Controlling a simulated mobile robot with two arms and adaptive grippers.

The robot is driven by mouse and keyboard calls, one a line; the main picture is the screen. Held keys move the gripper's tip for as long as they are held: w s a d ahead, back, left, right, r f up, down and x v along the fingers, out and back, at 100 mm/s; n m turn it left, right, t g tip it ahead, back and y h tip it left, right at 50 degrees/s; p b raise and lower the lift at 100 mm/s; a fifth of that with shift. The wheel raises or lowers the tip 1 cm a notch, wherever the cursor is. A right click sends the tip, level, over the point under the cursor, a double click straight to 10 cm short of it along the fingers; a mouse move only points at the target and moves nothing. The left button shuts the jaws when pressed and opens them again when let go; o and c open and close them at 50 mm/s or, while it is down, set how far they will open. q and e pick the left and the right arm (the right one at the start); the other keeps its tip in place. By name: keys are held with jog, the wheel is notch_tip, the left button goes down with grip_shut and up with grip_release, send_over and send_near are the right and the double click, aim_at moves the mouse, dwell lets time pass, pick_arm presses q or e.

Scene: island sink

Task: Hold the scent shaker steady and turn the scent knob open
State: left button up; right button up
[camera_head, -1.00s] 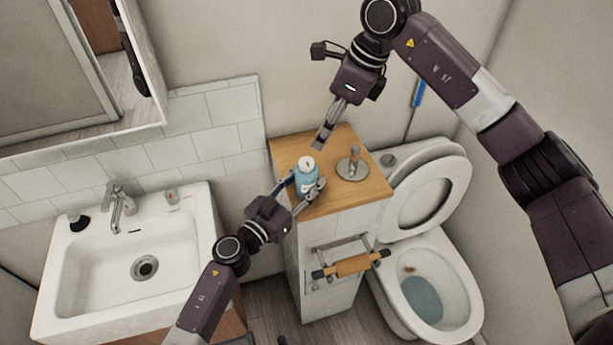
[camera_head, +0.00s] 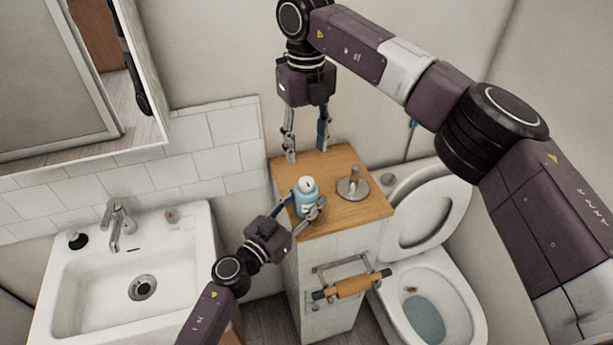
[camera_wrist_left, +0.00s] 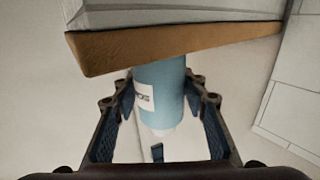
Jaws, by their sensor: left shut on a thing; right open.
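The scent shaker (camera_head: 305,204) is a light blue bottle with a white label. It stands on the wooden top of the cabinet, near its front left. Its white scent knob (camera_head: 306,184) faces up. My left gripper (camera_head: 304,207) is shut on the bottle's sides; in the left wrist view the bottle (camera_wrist_left: 163,85) is between the fingers and the white knob (camera_wrist_left: 158,131) is clear of them. My right gripper (camera_head: 306,154) is open with fingers pointing down, above and behind the knob in the picture, apart from it.
A metal holder with a round base (camera_head: 352,188) stands right of the shaker on the wooden top (camera_head: 350,213). A paper roll holder (camera_head: 352,286) is on the cabinet front. A sink (camera_head: 90,285) is at left, a toilet with raised lid (camera_head: 425,290) at right.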

aim_at(307, 181)
notch_tip(307, 181, down, 10)
jog(key=shift+r, duration=0.15)
jog(key=shift+c, duration=0.2)
jog(key=c, duration=1.1)
